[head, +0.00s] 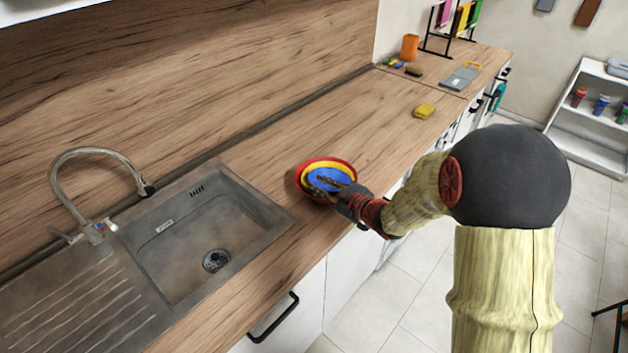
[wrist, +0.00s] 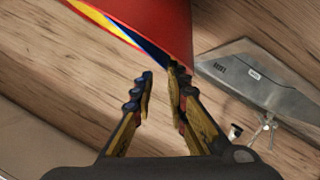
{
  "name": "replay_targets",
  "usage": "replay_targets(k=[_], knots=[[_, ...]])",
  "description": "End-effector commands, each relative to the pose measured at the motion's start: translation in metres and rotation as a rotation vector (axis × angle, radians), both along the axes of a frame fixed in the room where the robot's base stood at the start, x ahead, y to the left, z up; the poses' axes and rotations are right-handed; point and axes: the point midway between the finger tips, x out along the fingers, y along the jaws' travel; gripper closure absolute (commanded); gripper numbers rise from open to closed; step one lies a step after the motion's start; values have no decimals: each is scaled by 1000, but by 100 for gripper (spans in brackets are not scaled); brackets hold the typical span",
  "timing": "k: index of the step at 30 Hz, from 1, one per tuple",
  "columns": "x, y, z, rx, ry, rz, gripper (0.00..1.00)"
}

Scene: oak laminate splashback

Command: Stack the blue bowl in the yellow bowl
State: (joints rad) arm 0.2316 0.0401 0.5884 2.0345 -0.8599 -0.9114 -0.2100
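The blue bowl (head: 338,173) sits nested in the yellow bowl (head: 313,168), and both sit inside a red bowl (head: 303,172) on the wooden counter beside the sink. In the wrist view the red outer wall (wrist: 150,25) fills the top, with strips of the yellow bowl (wrist: 98,17) and the blue bowl (wrist: 135,41) along its rim. My gripper (head: 322,186) is at the near side of the stack, its fingers overlapping the blue bowl in the head view. In the wrist view its fingers (wrist: 160,80) are apart with nothing between them; the right fingertip is close to the red bowl's edge, contact unclear.
A steel sink (head: 215,240) with a tap (head: 95,190) is left of the bowls. A yellow sponge (head: 424,111) lies farther along the counter. An orange cup (head: 409,47) and a grey board (head: 460,78) are at the far end. Counter between bowls and sponge is clear.

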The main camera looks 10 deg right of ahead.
Motion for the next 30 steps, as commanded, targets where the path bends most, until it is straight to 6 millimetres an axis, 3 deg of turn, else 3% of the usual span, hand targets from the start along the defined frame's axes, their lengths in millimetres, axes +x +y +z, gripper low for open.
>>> replay_targets(k=[9,15,19,25,30], knots=[[-53,-27,23,0,-4,-2,85],[-67,-34,27,-1,-4,-2,85],[-66,-42,37,-28,13,-49,85],[-69,-78,84,-99,108,-295,85],[-110,-101,125,-66,240,-538,85]])
